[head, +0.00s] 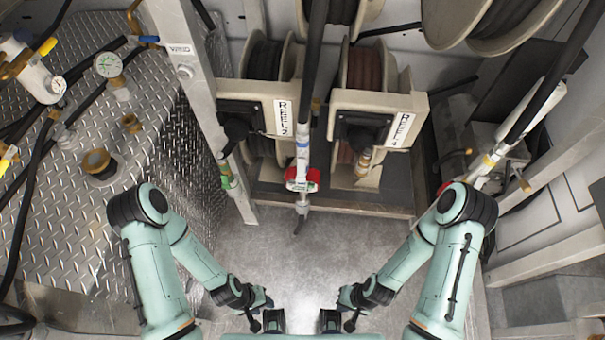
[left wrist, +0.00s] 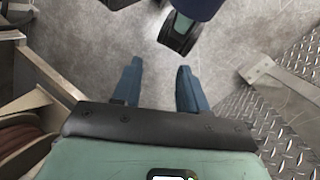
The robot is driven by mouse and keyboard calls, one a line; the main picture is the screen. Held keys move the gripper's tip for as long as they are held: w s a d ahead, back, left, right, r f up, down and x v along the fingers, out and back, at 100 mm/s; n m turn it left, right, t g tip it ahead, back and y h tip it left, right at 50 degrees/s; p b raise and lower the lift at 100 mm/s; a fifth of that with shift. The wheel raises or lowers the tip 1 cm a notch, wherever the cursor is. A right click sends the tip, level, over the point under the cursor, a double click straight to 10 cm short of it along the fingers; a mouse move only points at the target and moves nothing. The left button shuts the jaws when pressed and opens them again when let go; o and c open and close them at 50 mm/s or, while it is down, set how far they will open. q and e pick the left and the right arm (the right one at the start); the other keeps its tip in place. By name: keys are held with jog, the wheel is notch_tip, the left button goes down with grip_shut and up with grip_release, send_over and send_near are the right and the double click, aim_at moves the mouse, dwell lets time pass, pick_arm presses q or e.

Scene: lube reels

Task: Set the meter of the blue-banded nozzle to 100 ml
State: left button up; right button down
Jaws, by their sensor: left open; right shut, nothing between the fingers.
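The blue-banded nozzle (head: 302,152) hangs upright in the middle of the head view, in front of the two lower reels. Its red meter (head: 290,180) sits low on it, with a small green patch on its right side. The reading is too small to tell. My left gripper (head: 268,299) is low in the head view, below and left of the meter and apart from it. Its two blue fingers are open and empty in the left wrist view (left wrist: 160,85). My right gripper (head: 343,298) is shut and empty, below and right of the meter.
A green-banded nozzle (head: 228,178) hangs left, by a pale post. A yellow-banded nozzle (head: 487,163) leans at the right. Reel housings (head: 378,103) stand behind. A diamond-plate tank (head: 60,190) with gauges fills the left. The grey floor (head: 300,255) between my arms is clear.

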dwell(0.4)
pick_arm(q)
grip_shut()
dwell(1.6)
